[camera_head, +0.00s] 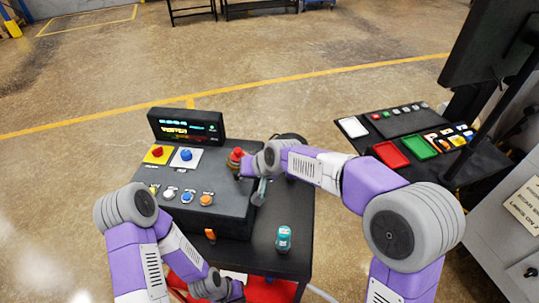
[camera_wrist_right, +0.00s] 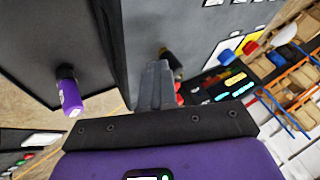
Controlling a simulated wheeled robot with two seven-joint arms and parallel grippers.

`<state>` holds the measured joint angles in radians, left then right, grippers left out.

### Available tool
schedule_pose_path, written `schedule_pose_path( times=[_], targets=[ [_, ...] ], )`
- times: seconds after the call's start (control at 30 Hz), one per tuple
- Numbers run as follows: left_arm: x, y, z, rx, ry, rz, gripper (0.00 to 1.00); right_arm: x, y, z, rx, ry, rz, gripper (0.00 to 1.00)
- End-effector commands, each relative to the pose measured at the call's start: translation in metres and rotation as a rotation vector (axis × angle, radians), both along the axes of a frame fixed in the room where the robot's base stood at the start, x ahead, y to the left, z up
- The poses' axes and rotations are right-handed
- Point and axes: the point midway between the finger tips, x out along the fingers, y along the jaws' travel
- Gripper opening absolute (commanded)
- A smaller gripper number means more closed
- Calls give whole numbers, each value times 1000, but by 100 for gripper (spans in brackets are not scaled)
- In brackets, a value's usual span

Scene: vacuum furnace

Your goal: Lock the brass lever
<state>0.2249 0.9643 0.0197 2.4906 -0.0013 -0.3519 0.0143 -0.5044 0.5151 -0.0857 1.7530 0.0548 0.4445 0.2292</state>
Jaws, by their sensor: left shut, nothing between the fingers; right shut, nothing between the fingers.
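A dark, olive-brown piece that may be the brass lever (camera_wrist_right: 172,60) shows just past my right fingertips in the right wrist view, partly covered by them. I cannot tell whether they touch it. My right gripper (camera_wrist_right: 155,78) is shut and empty, at the right side of the dark control console (camera_head: 222,208). In the head view my right wrist covers much of that spot, and I cannot make out the lever clearly. A red knob (camera_head: 236,155) shows beside the wrist. My left gripper (camera_head: 236,291) is shut and empty, low near the front of the table.
The console carries a lit display (camera_head: 187,127), a red button (camera_head: 157,151), a blue button (camera_head: 186,154) and several small knobs. A teal bottle-like object (camera_head: 284,238) stands on the table at right. A side table holds red (camera_head: 390,155) and green (camera_head: 420,147) trays.

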Motion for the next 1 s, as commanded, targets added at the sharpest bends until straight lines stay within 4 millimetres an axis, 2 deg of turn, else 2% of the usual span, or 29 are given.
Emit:
schedule_pose_path(
  times=[0.57, 0.73, 0.87, 1.0],
  targets=[
    [0, 0, -1, 0, 0, 0, 0, -4, 5, -1, 2, 4, 11, 0],
    [0, 0, -9, 0, 0, 0, 0, -5, -10, -2, 3, 2, 10, 0],
    [0, 0, -20, 0, 0, 0, 0, -8, -35, -3, 4, 1, 9, 0],
    [0, 0, -18, 0, 0, 0, 0, -24, -46, 29, 4, -5, 14, 0]
  ],
)
